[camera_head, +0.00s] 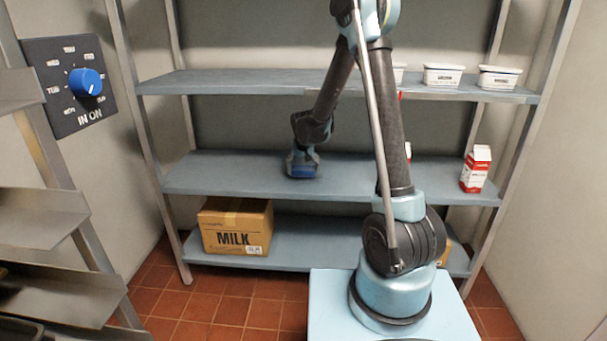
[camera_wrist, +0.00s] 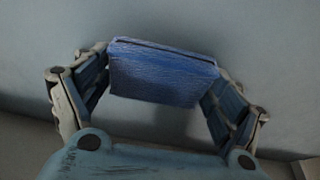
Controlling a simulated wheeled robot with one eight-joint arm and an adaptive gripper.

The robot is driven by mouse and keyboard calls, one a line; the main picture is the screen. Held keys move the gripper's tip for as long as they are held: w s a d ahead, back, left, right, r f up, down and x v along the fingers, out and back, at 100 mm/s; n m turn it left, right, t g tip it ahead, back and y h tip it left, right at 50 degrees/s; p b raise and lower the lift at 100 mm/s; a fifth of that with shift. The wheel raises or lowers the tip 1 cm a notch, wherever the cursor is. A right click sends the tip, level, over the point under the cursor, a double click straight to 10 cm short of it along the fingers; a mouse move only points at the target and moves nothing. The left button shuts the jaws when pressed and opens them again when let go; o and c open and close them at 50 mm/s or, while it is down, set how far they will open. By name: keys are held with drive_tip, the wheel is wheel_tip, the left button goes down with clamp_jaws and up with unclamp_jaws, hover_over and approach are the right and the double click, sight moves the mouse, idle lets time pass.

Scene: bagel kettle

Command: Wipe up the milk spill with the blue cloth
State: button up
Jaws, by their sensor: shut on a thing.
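The blue cloth (camera_wrist: 163,75) shows as a folded blue block between the two fingers of my gripper (camera_wrist: 160,85) in the wrist view. My gripper is shut on it from both sides. In the head view my gripper (camera_head: 302,162) is over the middle shelf (camera_head: 235,178), left of its centre, with the blue cloth (camera_head: 302,171) low at the shelf surface. I cannot tell whether the cloth touches the shelf. No milk spill can be made out in either view.
A red and white carton (camera_head: 474,170) stands at the right end of the middle shelf. White tubs (camera_head: 443,76) sit on the upper shelf. A MILK box (camera_head: 236,226) is on the lower shelf. A blue dial (camera_head: 86,82) is on the left wall. The middle shelf's left end is clear.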

wheel_tip(320, 180, up, 2)
drive_tip(key=shift+r, duration=0.1)
drive_tip(key=shift+w+r, duration=0.2)
drive_tip(key=shift+r, duration=0.8)
drive_tip(key=shift+s+d+r, duration=0.1)
drive_tip(key=shift+s+r, duration=0.2)
drive_tip(key=shift+r, duration=0.3)
drive_tip(key=shift+w+r, duration=0.1)
